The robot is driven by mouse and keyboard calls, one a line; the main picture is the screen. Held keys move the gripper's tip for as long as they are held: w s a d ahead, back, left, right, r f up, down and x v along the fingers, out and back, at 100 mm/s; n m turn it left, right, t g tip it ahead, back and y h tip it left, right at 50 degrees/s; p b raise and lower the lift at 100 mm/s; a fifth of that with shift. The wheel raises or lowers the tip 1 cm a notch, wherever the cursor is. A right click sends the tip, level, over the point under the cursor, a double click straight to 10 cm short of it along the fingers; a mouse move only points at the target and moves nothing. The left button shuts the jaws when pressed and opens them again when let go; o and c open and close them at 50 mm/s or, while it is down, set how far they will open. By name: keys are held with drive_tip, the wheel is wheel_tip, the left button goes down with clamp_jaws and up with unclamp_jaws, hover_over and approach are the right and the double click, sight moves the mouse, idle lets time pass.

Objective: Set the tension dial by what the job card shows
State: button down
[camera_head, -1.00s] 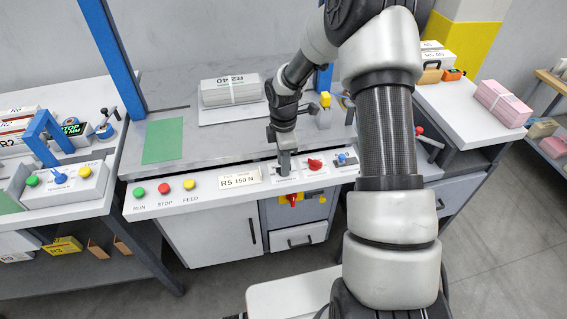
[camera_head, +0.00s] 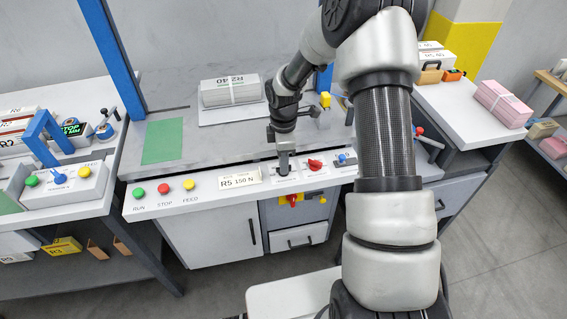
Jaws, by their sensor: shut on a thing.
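The job card (camera_head: 238,181) lies on the front control strip and reads "R5 150 N". My gripper (camera_head: 284,170) points down onto the strip just right of the card. It is shut on a dial there, which the fingers mostly hide. The dial's scale and pointer cannot be read. A red knob (camera_head: 315,164) sits on the strip just right of my gripper, apart from it. A blue knob (camera_head: 343,158) is farther right, beside my arm.
Green, red and yellow buttons (camera_head: 164,188) marked RUN, STOP and FEED sit at the strip's left end. A red switch on yellow (camera_head: 292,200) is below the strip. My arm covers the right side.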

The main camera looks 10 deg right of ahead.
drive_tip(key=m+b, duration=0.1)
drive_tip(key=m, duration=0.5)
drive_tip(key=shift+m, duration=0.4)
drive_tip(key=m+b, duration=0.1)
drive_tip(key=m, duration=0.5)
drive_tip(key=shift+b, duration=0.3)
drive_tip(key=m, duration=0.6)
drive_tip(key=shift+m, duration=0.4)
drive_tip(key=m, duration=0.6)
drive_tip(key=c, duration=1.8)
unclamp_jaws()
